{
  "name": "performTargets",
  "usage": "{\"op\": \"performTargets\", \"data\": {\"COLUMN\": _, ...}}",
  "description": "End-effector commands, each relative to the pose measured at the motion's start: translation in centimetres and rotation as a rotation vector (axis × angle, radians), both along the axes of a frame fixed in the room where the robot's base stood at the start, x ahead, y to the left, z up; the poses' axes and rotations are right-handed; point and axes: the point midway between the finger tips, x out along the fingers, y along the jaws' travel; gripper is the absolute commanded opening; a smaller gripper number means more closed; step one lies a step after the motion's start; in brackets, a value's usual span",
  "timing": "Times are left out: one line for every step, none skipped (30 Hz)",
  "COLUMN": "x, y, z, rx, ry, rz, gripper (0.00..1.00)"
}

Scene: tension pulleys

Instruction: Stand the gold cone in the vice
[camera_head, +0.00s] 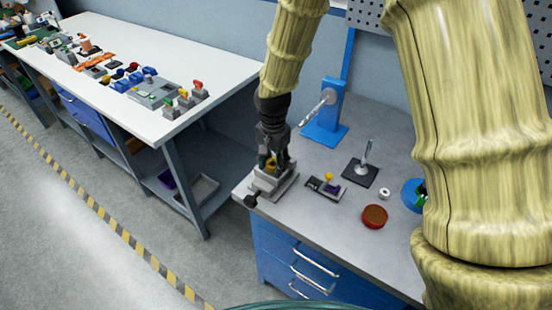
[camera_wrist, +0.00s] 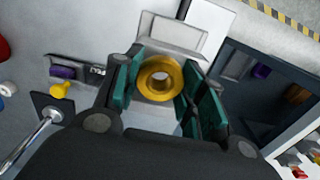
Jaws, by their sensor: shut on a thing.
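The gold cone (camera_wrist: 160,79) is between the teal pads of my gripper (camera_wrist: 158,88) in the wrist view, seen end-on as a ring with a round hole. In the head view a small part of the gold cone (camera_head: 268,164) shows between the dark fingers of my gripper (camera_head: 273,163). The grey vice (camera_head: 272,189) stands at the near left corner of the grey bench, directly below my gripper. Its pale blocks (camera_wrist: 172,35) show behind the cone in the wrist view. My fingers hide the cone's lower end, so I cannot tell whether it touches the vice.
A small tray with a yellow piece (camera_head: 328,177) is right of the vice, then a black plate with a metal rod (camera_head: 362,171). A red round dish (camera_head: 375,216) and a white ring (camera_head: 385,193) lie further right. A blue stand (camera_head: 325,125) rises behind.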

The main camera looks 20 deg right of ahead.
Motion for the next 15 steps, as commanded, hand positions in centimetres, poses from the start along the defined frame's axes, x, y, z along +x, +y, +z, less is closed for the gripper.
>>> {"op": "performTargets", "data": {"x": 0.8, "y": -0.5, "z": 0.2, "rx": 0.001, "ry": 0.001, "rz": -0.002, "gripper": 0.15}}
{"op": "performTargets", "data": {"x": 1.2, "y": -0.7, "z": 0.2, "rx": 0.001, "ry": 0.0, "rz": 0.0, "gripper": 0.15}}
{"op": "performTargets", "data": {"x": 1.7, "y": -1.0, "z": 0.0, "rx": 0.001, "ry": 0.001, "rz": 0.0, "gripper": 0.15}}
{"op": "performTargets", "data": {"x": 2.0, "y": -1.2, "z": 0.0, "rx": 0.001, "ry": 0.0, "rz": -0.001, "gripper": 0.15}}
{"op": "performTargets", "data": {"x": 2.2, "y": -1.3, "z": -0.1, "rx": 0.001, "ry": 0.0, "rz": -0.001, "gripper": 0.15}}
{"op": "performTargets", "data": {"x": 2.5, "y": -1.5, "z": -0.1, "rx": 0.001, "ry": 0.0, "rz": 0.0, "gripper": 0.15}}
{"op": "performTargets", "data": {"x": 2.6, "y": -1.6, "z": -0.2, "rx": 0.0, "ry": 0.0, "rz": 0.0, "gripper": 0.15}}
{"op": "performTargets", "data": {"x": 2.7, "y": -1.7, "z": -0.2, "rx": 0.0, "ry": 0.0, "rz": 0.001, "gripper": 0.15}}
{"op": "performTargets", "data": {"x": 2.8, "y": -1.7, "z": -0.3, "rx": 0.0, "ry": 0.0, "rz": 0.001, "gripper": 0.15}}
{"op": "performTargets", "data": {"x": 2.9, "y": -1.8, "z": -0.4, "rx": -0.001, "ry": 0.001, "rz": 0.001, "gripper": 0.15}}
{"op": "performTargets", "data": {"x": 2.9, "y": -1.8, "z": -0.5, "rx": -0.001, "ry": 0.001, "rz": 0.001, "gripper": 0.15}}
{"op": "performTargets", "data": {"x": 2.9, "y": -1.8, "z": -0.7, "rx": -0.001, "ry": 0.002, "rz": 0.002, "gripper": 0.15}}
{"op": "performTargets", "data": {"x": 2.8, "y": -1.8, "z": -0.9, "rx": -0.001, "ry": 0.002, "rz": 0.002, "gripper": 0.15}}
{"op": "performTargets", "data": {"x": 2.8, "y": -1.8, "z": -1.1, "rx": 0.0, "ry": 0.002, "rz": 0.001, "gripper": 0.15}}
{"op": "performTargets", "data": {"x": 2.8, "y": -1.7, "z": -1.5, "rx": -0.001, "ry": 0.003, "rz": 0.001, "gripper": 0.15}}
